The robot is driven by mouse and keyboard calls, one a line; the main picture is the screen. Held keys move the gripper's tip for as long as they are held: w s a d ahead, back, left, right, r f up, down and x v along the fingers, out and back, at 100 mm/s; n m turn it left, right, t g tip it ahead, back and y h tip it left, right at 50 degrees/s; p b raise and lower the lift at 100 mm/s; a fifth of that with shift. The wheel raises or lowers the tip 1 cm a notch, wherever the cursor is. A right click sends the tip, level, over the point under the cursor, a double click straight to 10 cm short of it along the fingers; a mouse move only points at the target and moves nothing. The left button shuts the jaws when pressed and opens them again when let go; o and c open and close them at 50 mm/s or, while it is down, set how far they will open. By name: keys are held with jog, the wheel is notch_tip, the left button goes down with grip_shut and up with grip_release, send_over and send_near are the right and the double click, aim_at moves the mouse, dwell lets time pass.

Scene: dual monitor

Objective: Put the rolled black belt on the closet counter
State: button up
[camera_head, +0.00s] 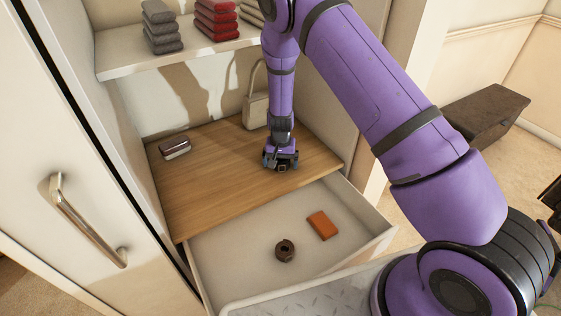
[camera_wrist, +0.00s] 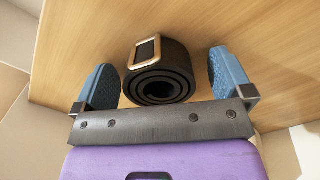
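The rolled black belt (camera_wrist: 176,62), with a gold-framed buckle, shows in the wrist view against the wooden closet counter (camera_wrist: 270,70). It appears to rest on the counter. My gripper (camera_wrist: 161,72) is open, with one blue finger on each side of the belt and a visible gap on both sides. In the head view, my gripper (camera_head: 281,160) is low over the right part of the closet counter (camera_head: 225,175). The belt is mostly hidden there by my gripper.
An open drawer (camera_head: 225,262) below the counter holds a dark brown rolled item (camera_head: 285,250) and an orange wallet (camera_head: 323,225). A dark case (camera_head: 174,147) lies on the counter's left, and a beige handbag (camera_head: 255,108) stands behind my gripper. A shelf (camera_head: 130,62) with folded clothes hangs above.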

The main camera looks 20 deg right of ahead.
jog(key=shift+r, duration=0.1)
jog(key=s+d+r+y, duration=0.1)
jog(key=s+r, duration=0.1)
jog(key=r, duration=1.1)
jog(key=s+d+r, duration=0.1)
jog(key=s+r, duration=0.1)
jog(key=r, duration=1.1)
jog(key=s+d+r+n+t, duration=0.25)
jog(key=s+r, duration=0.55)
jog(key=r, duration=0.5)
jog(key=s+d+r+t, duration=0.1)
jog(key=s+d+r, duration=0.1)
jog(key=s, duration=0.6)
jog(key=s+d+r+n, duration=0.1)
jog(key=s+r, duration=0.3)
jog(key=s, duration=0.4)
jog(key=s+d+r+t+h, duration=0.1)
jog(key=s+d+r, duration=0.2)
jog(key=s, duration=0.5)
jog(key=shift+s+r+n+t, duration=0.35)
jog(key=shift+r, duration=0.05)
